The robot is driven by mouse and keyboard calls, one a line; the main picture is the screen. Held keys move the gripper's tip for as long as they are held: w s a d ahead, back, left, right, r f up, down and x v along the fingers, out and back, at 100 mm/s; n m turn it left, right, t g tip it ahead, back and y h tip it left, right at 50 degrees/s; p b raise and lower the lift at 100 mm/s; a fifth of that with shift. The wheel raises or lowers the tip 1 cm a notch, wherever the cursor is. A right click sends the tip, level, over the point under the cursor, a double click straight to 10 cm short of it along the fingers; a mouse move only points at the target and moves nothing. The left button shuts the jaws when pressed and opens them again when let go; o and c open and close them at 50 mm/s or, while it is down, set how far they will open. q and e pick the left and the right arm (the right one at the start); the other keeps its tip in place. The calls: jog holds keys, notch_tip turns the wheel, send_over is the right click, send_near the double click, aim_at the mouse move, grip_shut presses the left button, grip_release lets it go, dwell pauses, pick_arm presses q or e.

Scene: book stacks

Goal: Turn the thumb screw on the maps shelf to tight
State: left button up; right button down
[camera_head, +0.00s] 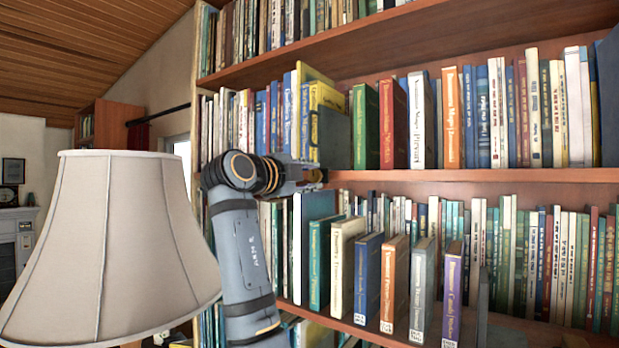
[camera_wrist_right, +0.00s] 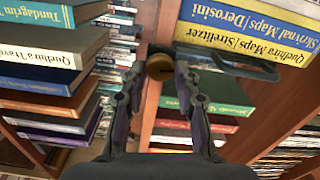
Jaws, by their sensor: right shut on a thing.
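The thumb screw is a small brass-coloured knob (camera_wrist_right: 160,67) in the wrist view, at the edge of a wooden shelf board. In the head view it shows as a small brownish piece (camera_head: 319,175) at the front edge of the maps shelf (camera_head: 450,176). My right gripper (camera_head: 308,178) reaches the shelf edge from the left. In the wrist view the fingers of this gripper (camera_wrist_right: 159,75) stand on either side of the knob, shut on it. The fingertips hide part of it. Any mark showing its turn cannot be read. My left gripper is not in view.
Yellow maps books (camera_wrist_right: 247,45) and a green book (camera_wrist_right: 232,92) are close beside the fingers. Books (camera_head: 367,275) stand on the shelf below. A large lampshade (camera_head: 110,245) fills the lower left. Free room lies between lamp and shelves.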

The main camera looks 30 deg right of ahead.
jog(key=shift+m, duration=0.5)
jog(key=c, duration=1)
grip_release()
jog(key=shift+d, duration=0.1)
